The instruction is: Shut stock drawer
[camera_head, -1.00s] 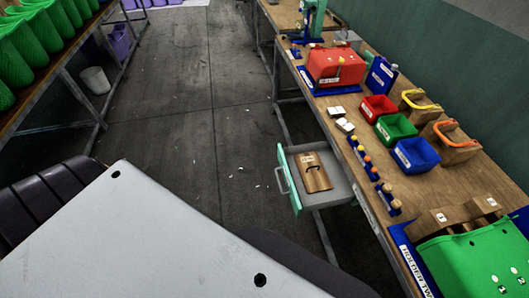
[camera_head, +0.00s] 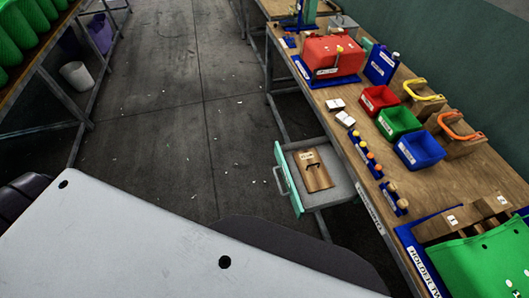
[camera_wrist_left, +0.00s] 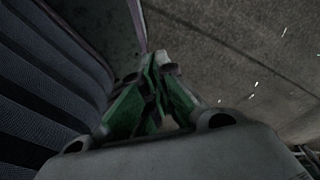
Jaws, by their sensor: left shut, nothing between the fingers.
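The stock drawer (camera_head: 333,187) stands pulled out from under the right-hand workbench, toward the aisle. It has a pale green front (camera_head: 287,183) with a grey bar handle (camera_head: 280,182). A brown wooden piece (camera_head: 316,178) with a dark handle and a white label lies inside it. My left gripper (camera_wrist_left: 158,75) shows in the left wrist view, its green fingers together and empty, above dark floor and beside a dark ribbed surface. It is apart from the drawer, which does not show in that view. My right gripper is in neither view.
The workbench (camera_head: 465,181) carries a red press (camera_head: 333,57), red, green and blue bins (camera_head: 420,150), and a green object (camera_head: 480,262) at the near end. A rack of green bins stands at left, with a white bucket (camera_head: 76,75) below. The aisle floor (camera_head: 170,130) is clear.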

